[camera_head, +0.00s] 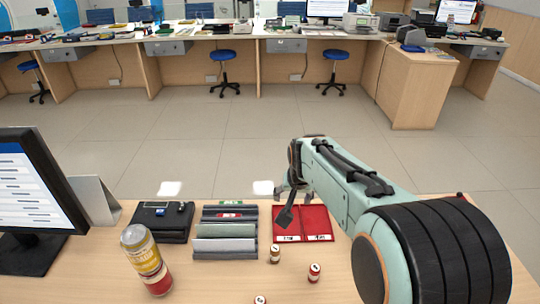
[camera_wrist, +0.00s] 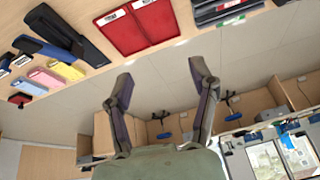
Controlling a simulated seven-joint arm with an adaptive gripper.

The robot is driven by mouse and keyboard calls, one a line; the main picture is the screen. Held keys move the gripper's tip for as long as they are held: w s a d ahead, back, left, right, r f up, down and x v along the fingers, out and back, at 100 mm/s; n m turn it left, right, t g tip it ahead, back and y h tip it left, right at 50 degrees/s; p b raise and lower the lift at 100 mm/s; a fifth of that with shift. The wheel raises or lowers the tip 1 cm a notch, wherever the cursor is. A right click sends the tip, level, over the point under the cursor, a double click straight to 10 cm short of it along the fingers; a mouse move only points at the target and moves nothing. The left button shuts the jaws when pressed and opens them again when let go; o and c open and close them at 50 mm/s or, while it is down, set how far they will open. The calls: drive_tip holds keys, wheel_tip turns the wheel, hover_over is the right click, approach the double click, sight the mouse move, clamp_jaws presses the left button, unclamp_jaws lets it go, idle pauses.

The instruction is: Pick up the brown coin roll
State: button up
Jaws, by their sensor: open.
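Small coin rolls stand upright on the near counter in the head view. One is dark brownish (camera_head: 275,254), just below the red tray; another is reddish brown (camera_head: 314,273), to its right. A third roll (camera_head: 260,300) is cut off by the bottom edge. Their colours are close, and I cannot tell surely which is the brown one. My gripper (camera_head: 284,196) is over the far edge of the counter, beyond the rolls and beside the red tray. In the wrist view my gripper (camera_wrist: 160,76) has its fingers wide apart with nothing between them. No roll is visible there.
A red two-part tray (camera_head: 303,208) lies right of a stack of grey and dark holders (camera_head: 225,246). A dark case (camera_head: 162,222), a tilted-looking yellow and red can (camera_head: 147,260) and a monitor (camera_head: 38,185) stand left. Bare counter (camera_head: 215,285) surrounds the rolls.

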drive_tip(key=g, duration=0.2)
hover_over(275, 253)
drive_tip(key=w+d, duration=0.1)
drive_tip(key=w, duration=0.2)
wheel_tip(275, 253, down, 10)
drive_tip(key=shift+n+g, duration=0.4)
drive_tip(key=shift+g, duration=0.2)
drive_tip(key=f, duration=0.2)
drive_tip(key=s+f, duration=0.1)
drive_tip(key=f, duration=0.1)
drive_tip(key=s+f, duration=0.1)
drive_tip(key=f, duration=0.2)
drive_tip(key=shift+s+a+f, duration=0.1)
drive_tip(key=shift+a, duration=0.3)
drive_tip(key=f, duration=0.6)
drive_tip(key=shift+w+f, duration=0.25)
drive_tip(key=shift+w, duration=0.15)
clamp_jaws()
